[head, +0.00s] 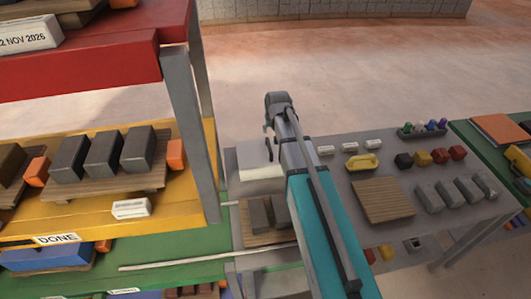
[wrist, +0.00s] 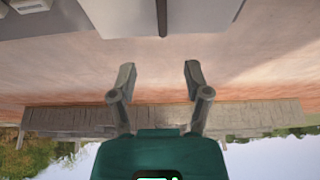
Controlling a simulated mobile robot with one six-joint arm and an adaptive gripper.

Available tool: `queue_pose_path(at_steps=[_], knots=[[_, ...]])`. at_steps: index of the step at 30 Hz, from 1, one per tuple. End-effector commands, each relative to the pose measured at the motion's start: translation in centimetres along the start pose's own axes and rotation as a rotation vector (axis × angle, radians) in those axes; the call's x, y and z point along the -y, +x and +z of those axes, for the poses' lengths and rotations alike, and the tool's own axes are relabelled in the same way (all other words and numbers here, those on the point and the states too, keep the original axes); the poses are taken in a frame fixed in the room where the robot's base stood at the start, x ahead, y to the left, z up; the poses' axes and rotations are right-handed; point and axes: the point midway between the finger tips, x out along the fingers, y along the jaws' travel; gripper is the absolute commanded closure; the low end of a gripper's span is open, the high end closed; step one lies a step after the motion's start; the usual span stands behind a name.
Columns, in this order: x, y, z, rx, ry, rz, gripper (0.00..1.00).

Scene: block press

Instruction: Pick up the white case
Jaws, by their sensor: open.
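A pale, box-shaped white thing (head: 260,162), which may be the white case, stands at the left back of the grey table in the head view. My arm crosses just right of it and hides part of that area. Several small white pieces (head: 349,147) lie in a row right of my arm; I cannot tell for certain which white thing is the case. My gripper (wrist: 159,74) is open in the wrist view, with nothing between its fingers. In the head view the fingers are too small to make out clearly.
The grey table (head: 340,190) bears a wooden board (head: 383,200), a yellow tray (head: 363,162), coloured blocks and grey blocks (head: 467,190). A shelf rack with red, yellow and green levels (head: 185,235) stands close on the left. A green table (head: 480,135) is at right. Open floor lies behind.

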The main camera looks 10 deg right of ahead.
Motion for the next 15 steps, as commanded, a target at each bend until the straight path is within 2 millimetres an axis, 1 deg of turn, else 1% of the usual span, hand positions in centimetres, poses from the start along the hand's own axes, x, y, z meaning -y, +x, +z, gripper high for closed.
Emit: queue_pose_path(at_steps=[10, 15], knots=[[0.81, 0.10, 0.02, 0.000, -0.011, -0.005, 0.38], [0.92, 0.79, 0.05, 0.000, -0.012, -0.005, 0.38]])
